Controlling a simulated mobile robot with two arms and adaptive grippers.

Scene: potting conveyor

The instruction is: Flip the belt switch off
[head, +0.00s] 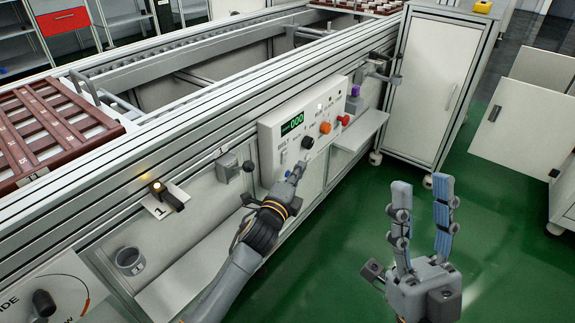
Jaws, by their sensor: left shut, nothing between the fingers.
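The control panel (268,150) is a white box on the side of the conveyor frame, with a green display (292,123) reading 000. A small light switch (284,156) sits low on its left part, under small lettering that I cannot read surely; its position is too small to tell. My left gripper (299,168) is shut and empty, its fingertips in front of the panel's lower part, just right of that switch. I cannot tell whether they touch the panel. My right gripper (422,186) is open and empty, fingers up, over the green floor.
The panel also bears a black knob (307,142), an orange button (325,127) and a red button (343,120). A grey box (228,166) and a lit lamp (157,187) are to the left. A white cabinet (435,85) stands right; green floor is free.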

